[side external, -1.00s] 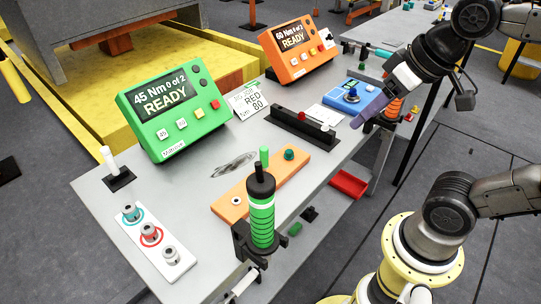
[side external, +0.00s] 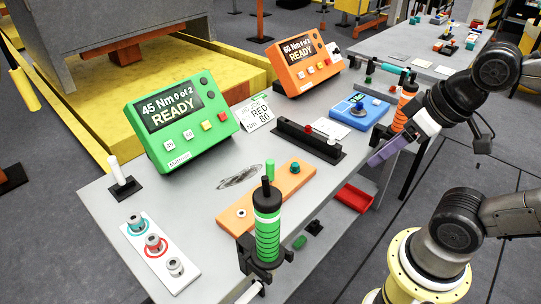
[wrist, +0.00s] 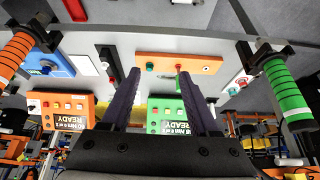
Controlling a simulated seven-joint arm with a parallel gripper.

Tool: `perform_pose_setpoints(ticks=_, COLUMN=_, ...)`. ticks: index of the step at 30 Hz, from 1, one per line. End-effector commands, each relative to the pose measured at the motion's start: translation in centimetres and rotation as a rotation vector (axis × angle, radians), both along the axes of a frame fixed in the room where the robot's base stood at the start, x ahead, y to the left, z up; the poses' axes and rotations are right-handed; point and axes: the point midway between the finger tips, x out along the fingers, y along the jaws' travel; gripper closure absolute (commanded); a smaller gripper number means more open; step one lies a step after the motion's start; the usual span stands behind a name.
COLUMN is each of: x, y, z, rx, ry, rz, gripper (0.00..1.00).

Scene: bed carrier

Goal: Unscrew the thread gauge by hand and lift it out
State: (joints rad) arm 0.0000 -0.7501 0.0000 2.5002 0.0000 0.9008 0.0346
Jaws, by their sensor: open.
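An orange plate (side external: 238,213) lies on the grey table. A green upright pin (side external: 270,170) and a teal round knob (side external: 295,167) stand at it; I cannot tell for certain which is the thread gauge. The wrist view shows the plate (wrist: 193,57), the teal knob (wrist: 150,67) and the green pin (wrist: 178,78). My gripper (side external: 373,162), with purple fingers, is open and empty, right of the plate and apart from it. In the wrist view my gripper (wrist: 160,76) has its fingers spread below the plate.
The green-handled tool (side external: 267,235) stands upright at the table's front edge, and an orange-handled tool (side external: 406,108) stands near my gripper. A black rack (side external: 308,142), a blue device (side external: 360,110), a green control box (side external: 180,122) and an orange control box (side external: 305,65) stand behind.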

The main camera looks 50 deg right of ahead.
Motion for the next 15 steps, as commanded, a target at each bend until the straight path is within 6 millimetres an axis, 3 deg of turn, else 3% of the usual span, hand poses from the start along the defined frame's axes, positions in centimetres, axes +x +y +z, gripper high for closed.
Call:
perform_pose_setpoints(ticks=3, x=-0.3, y=0.0, z=0.0, rx=0.066, ry=0.017, rz=-0.126, gripper=0.39)
perform_pose_setpoints(ticks=8, x=0.7, y=0.0, z=2.6, rx=0.226, ry=0.02, rz=-0.432, gripper=0.39)
perform_pose_setpoints(ticks=15, x=5.5, y=0.7, z=6.6, rx=0.441, ry=0.108, rz=-0.924, gripper=0.39)
